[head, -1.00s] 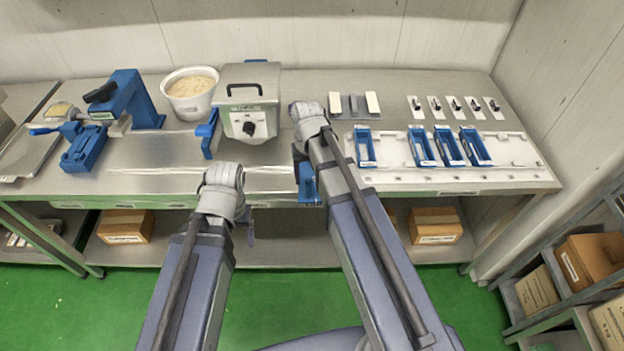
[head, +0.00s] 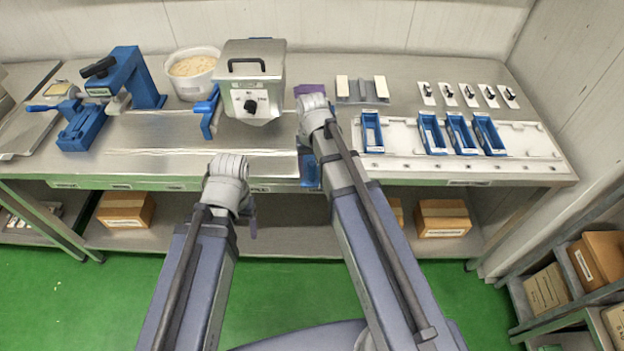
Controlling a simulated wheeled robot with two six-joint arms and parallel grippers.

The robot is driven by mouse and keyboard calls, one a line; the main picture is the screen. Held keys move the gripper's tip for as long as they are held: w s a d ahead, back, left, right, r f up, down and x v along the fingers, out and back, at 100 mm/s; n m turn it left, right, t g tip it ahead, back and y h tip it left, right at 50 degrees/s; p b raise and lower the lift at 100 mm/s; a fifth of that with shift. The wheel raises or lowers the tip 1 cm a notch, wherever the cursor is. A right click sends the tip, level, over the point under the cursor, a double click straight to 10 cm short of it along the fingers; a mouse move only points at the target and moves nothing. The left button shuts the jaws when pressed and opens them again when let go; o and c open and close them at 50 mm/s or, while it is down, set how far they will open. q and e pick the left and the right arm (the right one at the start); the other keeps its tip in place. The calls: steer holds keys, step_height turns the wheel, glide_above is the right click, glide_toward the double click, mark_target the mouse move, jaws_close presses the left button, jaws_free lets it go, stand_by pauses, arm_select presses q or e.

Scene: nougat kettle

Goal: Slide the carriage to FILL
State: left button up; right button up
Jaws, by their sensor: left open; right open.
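No readable FILL mark shows, and I cannot tell for sure which part is the carriage. A steel rail strip (head: 210,153) runs along the front of the bench. A blue block (head: 309,168) sits at its right end by the front edge, partly hidden by my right arm. The steel kettle (head: 243,105) with a black knob stands behind the rail, a blue bracket (head: 207,110) at its left. My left gripper (head: 252,224), mostly hidden by its wrist, is open before the bench edge. My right gripper (head: 307,91), mostly hidden, is open right of the kettle.
A blue press (head: 138,78) and blue clamp (head: 82,128) stand at the left, a tub (head: 193,72) behind. A white board (head: 400,168) with several blue trays lies at the right. The bench between clamp and kettle is largely clear.

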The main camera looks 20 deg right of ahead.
step_height(320, 180, down, 2)
steer(key=shift+f+b, duration=0.15)
steer(key=shift+b, duration=0.5)
jaws_close()
stand_by(1.0)
